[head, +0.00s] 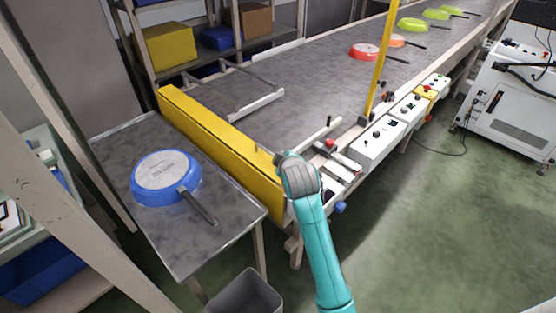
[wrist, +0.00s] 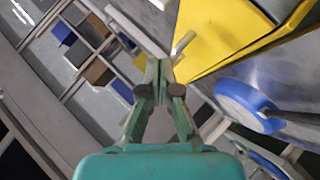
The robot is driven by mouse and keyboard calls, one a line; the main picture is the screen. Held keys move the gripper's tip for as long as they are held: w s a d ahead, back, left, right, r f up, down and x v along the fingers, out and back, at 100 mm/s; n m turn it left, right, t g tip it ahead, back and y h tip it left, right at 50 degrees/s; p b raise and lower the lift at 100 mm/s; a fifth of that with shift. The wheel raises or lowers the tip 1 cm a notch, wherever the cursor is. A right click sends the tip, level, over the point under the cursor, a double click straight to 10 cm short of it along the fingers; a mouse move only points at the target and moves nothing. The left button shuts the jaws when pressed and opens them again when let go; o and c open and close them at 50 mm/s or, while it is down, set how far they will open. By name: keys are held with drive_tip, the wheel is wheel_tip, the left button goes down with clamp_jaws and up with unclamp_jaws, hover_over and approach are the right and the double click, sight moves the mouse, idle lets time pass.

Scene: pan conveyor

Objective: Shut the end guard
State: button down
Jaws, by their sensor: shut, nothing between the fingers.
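The end guard (head: 225,145) is a long yellow panel across the near end of the conveyor, beside the side table. It also shows as a large yellow shape at the upper right of the wrist view (wrist: 215,35). A short pale bar (wrist: 183,43), perhaps its handle, sticks out by the panel's corner. My gripper (wrist: 158,72) is shut and empty, with its fingertips close to this bar and the panel's edge. I cannot tell whether they touch. In the head view my wrist hides the fingers and part of the guard's right end.
A blue pan (head: 150,197) lies on the side table (head: 180,245), its handle toward me. Red and green pans sit far along the conveyor (head: 290,95). White control boxes (head: 372,148) and a yellow post (head: 379,65) line its right side.

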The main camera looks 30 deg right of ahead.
drive_tip(key=d+f+m+y, duration=0.1)
drive_tip(key=d+f+m+g+y, duration=0.1)
drive_tip(key=d+y, duration=0.1)
drive_tip(key=shift+w+f, duration=0.1)
drive_tip(key=shift+w, duration=0.3)
drive_tip(key=shift+w+d+f+m+g+y, duration=0.1)
drive_tip(key=shift+d+f+m+g+y, duration=0.25)
drive_tip(key=shift+f+y, duration=0.25)
drive_tip(key=shift+w+d+f+m+g+y, duration=0.1)
drive_tip(key=shift+d+f+m+g+y, duration=0.15)
drive_tip(key=shift+d+f+m+y, duration=0.25)
drive_tip(key=shift+f, duration=0.55)
drive_tip(key=shift+f, duration=0.15)
